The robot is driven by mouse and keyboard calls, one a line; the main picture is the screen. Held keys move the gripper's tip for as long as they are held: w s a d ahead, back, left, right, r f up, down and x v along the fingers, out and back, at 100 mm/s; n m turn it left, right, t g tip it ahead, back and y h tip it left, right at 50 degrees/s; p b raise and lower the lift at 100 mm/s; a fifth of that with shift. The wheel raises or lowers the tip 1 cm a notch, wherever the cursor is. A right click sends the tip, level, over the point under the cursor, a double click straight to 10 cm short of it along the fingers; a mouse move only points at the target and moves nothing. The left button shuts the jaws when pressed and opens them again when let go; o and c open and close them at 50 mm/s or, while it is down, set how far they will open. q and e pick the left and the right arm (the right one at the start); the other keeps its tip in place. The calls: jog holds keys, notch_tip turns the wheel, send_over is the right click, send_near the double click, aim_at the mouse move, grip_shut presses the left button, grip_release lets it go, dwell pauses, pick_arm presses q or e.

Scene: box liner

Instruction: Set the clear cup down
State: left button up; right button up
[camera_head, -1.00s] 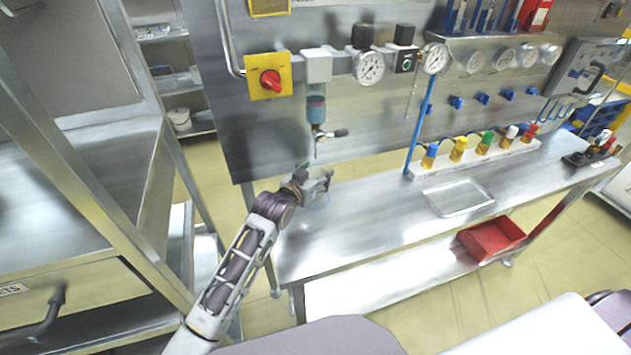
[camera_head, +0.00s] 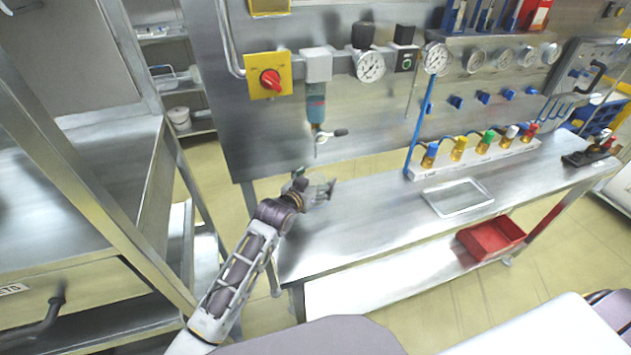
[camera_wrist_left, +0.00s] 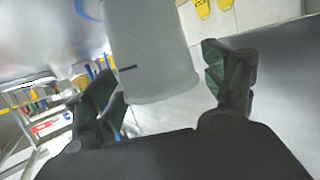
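The clear cup (camera_wrist_left: 150,55) shows large in the left wrist view as a pale, cloudy cylinder with a short dark mark on its side. It lies between the two spread fingers of my left gripper (camera_wrist_left: 165,80). The left finger overlaps the cup's edge; a thin gap seems to show at the right finger, so I cannot tell whether they grip it. In the head view my left gripper (camera_head: 318,190) is over the left end of the steel bench (camera_head: 350,235). The cup cannot be made out clearly there. My right gripper is not in view.
A shallow metal tray (camera_head: 458,197) lies on the bench. A rack of bottles with coloured caps (camera_head: 475,152) stands along its back. A valve with a hanging bowl (camera_head: 316,102) is on the panel above my gripper. A red bin (camera_head: 491,238) sits below. The bench's left-middle is clear.

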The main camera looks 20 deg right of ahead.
pick_arm(q)
jog(key=shift+r, duration=0.2)
jog(key=v, duration=1.2)
dwell(0.6)
dwell(1.4)
